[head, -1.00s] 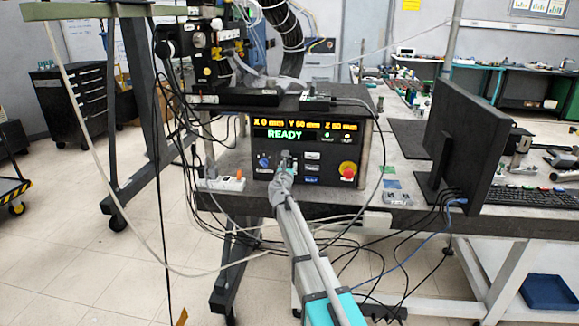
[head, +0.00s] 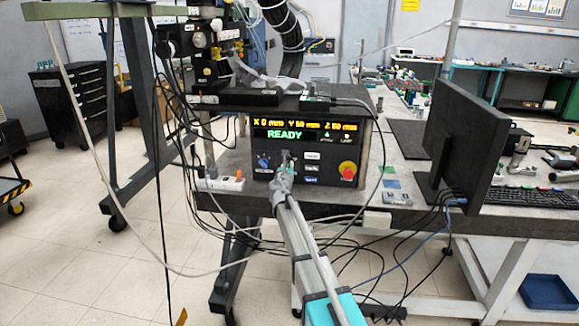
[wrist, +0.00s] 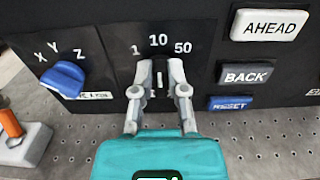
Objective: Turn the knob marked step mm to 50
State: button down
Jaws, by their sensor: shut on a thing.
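The step knob (wrist: 160,77) is a dark knob on the front of a black control box (head: 262,150), with the marks 1, 10 and 50 around its top. My gripper (wrist: 160,68) is shut on it, one finger on each side. The light line on the knob looks upright, toward 10. The knob's lower part and most of its label are hidden by my gripper. In the head view my gripper (head: 284,165) covers the knob.
A blue knob (wrist: 63,76) marked X, Y, Z is to the left. AHEAD (wrist: 270,25), BACK (wrist: 246,75) and RESET (wrist: 231,103) buttons are to the right. A red stop button (head: 347,170) is farther right. The lit display (head: 303,130) reads READY.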

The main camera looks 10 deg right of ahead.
jog(key=shift+w+d+m, duration=0.15)
jog(key=shift+m, duration=0.35)
jog(key=m, duration=0.3)
jog(key=shift+d+m, duration=0.1)
jog(key=shift+m, duration=0.2)
jog(key=shift+d+f+m, duration=0.1)
jog(key=shift+m, duration=2.1)
jog(key=c, duration=0.8)
grip_release()
jog(key=shift+o, duration=0.7)
jog(key=shift+f, duration=0.1)
